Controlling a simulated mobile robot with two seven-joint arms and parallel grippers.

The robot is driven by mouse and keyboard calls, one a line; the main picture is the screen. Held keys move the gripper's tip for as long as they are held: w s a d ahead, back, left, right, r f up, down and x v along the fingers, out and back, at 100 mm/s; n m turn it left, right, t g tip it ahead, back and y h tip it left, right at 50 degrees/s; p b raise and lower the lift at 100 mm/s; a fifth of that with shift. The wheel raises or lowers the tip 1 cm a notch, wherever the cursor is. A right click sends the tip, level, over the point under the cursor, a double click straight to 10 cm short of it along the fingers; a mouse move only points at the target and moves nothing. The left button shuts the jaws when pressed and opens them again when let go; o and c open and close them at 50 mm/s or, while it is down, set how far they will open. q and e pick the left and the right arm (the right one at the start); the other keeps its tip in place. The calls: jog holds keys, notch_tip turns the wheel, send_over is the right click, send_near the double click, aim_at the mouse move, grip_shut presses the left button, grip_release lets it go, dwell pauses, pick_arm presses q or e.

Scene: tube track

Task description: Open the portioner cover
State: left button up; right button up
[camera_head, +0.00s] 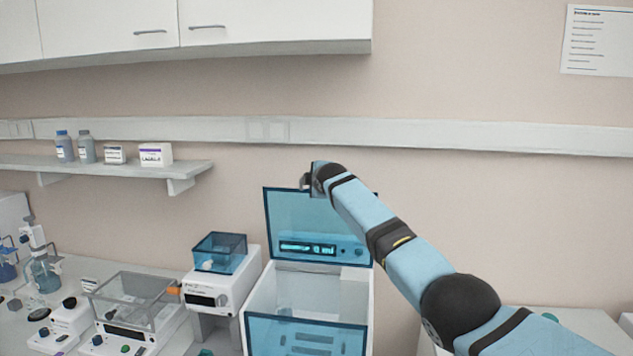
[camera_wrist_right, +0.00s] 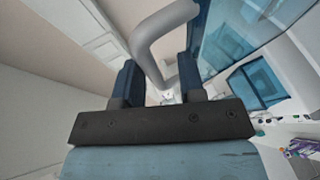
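The portioner (camera_head: 257,308) is a white box at the lower middle of the head view. Its blue see-through cover (camera_head: 290,218) stands raised, near upright, at the back. My right gripper (camera_head: 308,182) is at the cover's top edge. In the right wrist view a grey bent handle (camera_wrist_right: 150,48) passes between the two dark fingers of my right gripper (camera_wrist_right: 162,88). The fingers stand apart, with a gap visible beside the handle. The cover (camera_wrist_right: 225,40) is at upper right there. My left gripper is in neither view.
A smaller white device with a blue box (camera_head: 220,252) and a clear-lidded balance (camera_head: 135,300) stand left of the portioner. A wall shelf (camera_head: 110,168) with bottles is at left. A cabinet (camera_head: 270,40) hangs above. The wall area around my right gripper is clear.

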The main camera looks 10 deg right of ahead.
jog(key=b+v, duration=0.4)
jog(key=v, duration=0.9)
jog(key=shift+s+b, duration=0.3)
jog(key=shift+s, duration=0.1)
